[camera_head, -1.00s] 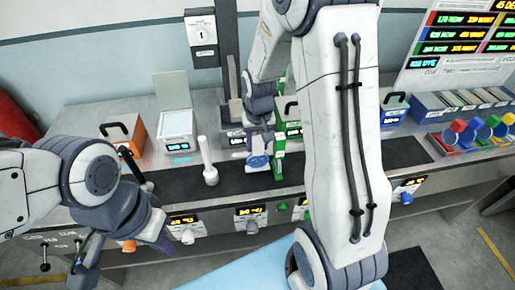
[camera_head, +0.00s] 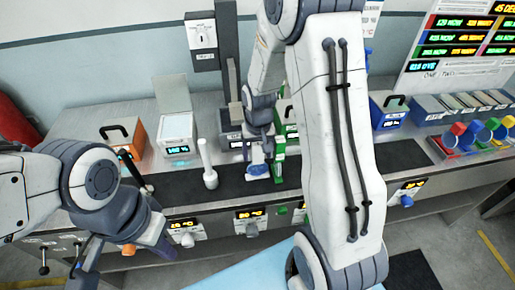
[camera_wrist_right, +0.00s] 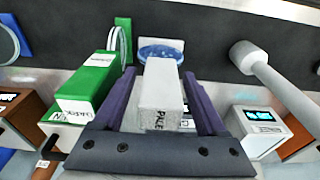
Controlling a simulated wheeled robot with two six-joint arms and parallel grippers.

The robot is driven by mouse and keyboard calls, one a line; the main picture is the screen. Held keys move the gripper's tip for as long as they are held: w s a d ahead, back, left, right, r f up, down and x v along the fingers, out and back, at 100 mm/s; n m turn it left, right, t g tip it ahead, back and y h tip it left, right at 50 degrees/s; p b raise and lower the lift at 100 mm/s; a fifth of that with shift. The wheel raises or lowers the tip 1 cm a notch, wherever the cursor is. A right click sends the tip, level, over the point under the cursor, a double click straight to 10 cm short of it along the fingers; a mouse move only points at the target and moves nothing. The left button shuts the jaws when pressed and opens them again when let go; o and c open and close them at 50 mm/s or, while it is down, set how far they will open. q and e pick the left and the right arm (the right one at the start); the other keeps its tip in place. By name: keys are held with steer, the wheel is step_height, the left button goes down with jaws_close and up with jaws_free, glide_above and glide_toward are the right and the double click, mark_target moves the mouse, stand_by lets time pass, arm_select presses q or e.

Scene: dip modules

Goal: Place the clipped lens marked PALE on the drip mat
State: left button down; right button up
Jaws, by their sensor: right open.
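The clipped lens marked PALE has a grey block handle (camera_wrist_right: 160,92) and a blue round lens (camera_wrist_right: 160,52); the lens also shows in the head view (camera_head: 257,170). My right gripper (camera_wrist_right: 157,78) has its two purple fingers on either side of the grey block, apart from each other. I cannot tell whether they touch it. In the head view my right gripper (camera_head: 262,143) is above the lens, over the dark mat strip (camera_head: 232,186) on the counter. Whether the lens rests on it is unclear. My left gripper (camera_head: 117,250) is open and empty at the lower left.
A green-handled clip (camera_wrist_right: 88,82) stands close beside my right gripper. A white rod-like stand (camera_head: 208,168) is to the left of the lens. An orange box (camera_head: 122,138) and a white display box (camera_head: 177,135) stand behind. Coloured cups (camera_head: 467,132) sit far right.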

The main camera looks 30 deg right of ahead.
steer(key=r, duration=0.4)
steer(key=s+r, duration=0.1)
steer(key=r, duration=0.7)
steer(key=shift+s+a, duration=0.2)
steer(key=s+a+r+n, duration=0.1)
steer(key=s+a+n, duration=0.3)
steer(key=s+a, duration=0.5)
steer(key=s+a+n+g+y, duration=0.1)
steer(key=s+a+n, duration=0.5)
steer(key=s+a, duration=0.3)
steer(key=s, duration=0.3)
steer(key=shift+s+a+f+n, duration=0.15)
steer(key=shift+s+a+n, duration=0.15)
steer(key=shift+s, duration=0.1)
